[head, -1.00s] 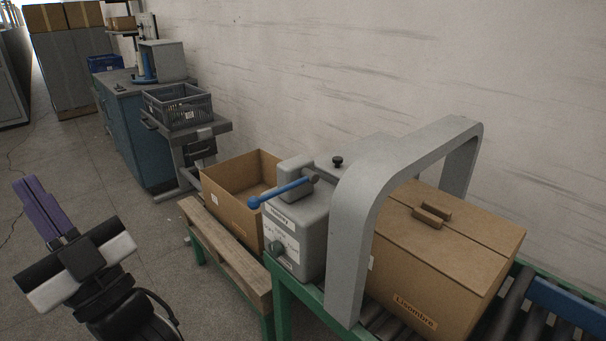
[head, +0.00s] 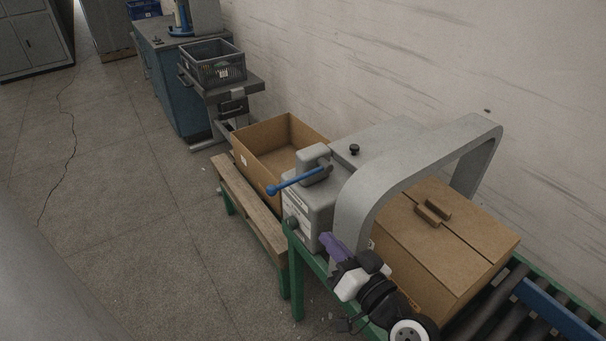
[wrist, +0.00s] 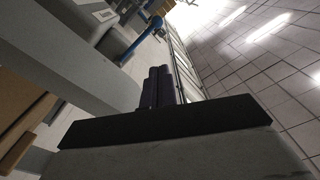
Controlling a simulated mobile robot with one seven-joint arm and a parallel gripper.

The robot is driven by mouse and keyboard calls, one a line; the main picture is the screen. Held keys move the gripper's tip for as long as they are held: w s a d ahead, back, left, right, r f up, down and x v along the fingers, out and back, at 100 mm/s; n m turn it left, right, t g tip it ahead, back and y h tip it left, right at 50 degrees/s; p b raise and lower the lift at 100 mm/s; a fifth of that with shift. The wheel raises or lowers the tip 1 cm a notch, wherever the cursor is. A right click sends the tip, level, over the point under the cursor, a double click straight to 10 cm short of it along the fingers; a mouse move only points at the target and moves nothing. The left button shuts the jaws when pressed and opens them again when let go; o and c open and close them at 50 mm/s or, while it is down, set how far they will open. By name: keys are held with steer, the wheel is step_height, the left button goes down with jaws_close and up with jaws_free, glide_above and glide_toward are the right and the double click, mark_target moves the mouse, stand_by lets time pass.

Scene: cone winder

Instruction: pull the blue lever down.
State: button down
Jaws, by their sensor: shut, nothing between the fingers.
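The blue lever (head: 297,181) sticks out to the left from the top of the grey machine (head: 312,205), its ball end slightly lower than its pivot. It also shows in the wrist view, where the blue lever (wrist: 145,38) is at the top, beyond my fingers. My gripper (head: 328,241) is in front of the machine, below and to the right of the lever's ball end, and apart from the lever. In the wrist view the purple fingers of my gripper (wrist: 158,86) are together with nothing between them.
A grey arch (head: 385,165) stands right of the lever, close to my gripper. A closed cardboard box (head: 450,245) is under it on the roller conveyor. An open cardboard box (head: 262,165) stands behind the machine. The floor (head: 130,215) at left is clear.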

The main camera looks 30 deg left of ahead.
steer(key=shift+d, duration=0.1)
steer(key=shift+f, duration=0.1)
steer(key=b, duration=1)
glide_toward(280, 185)
steer(key=a+p, duration=0.1)
steer(key=a, duration=0.1)
steer(key=w+a+r+p, duration=0.1)
steer(key=a, duration=0.1)
steer(key=w+a+r+p, duration=0.1)
steer(key=a, duration=0.2)
steer(key=shift+w+a, duration=0.3)
steer(key=shift+a, duration=0.3)
steer(key=shift+f, duration=0.1)
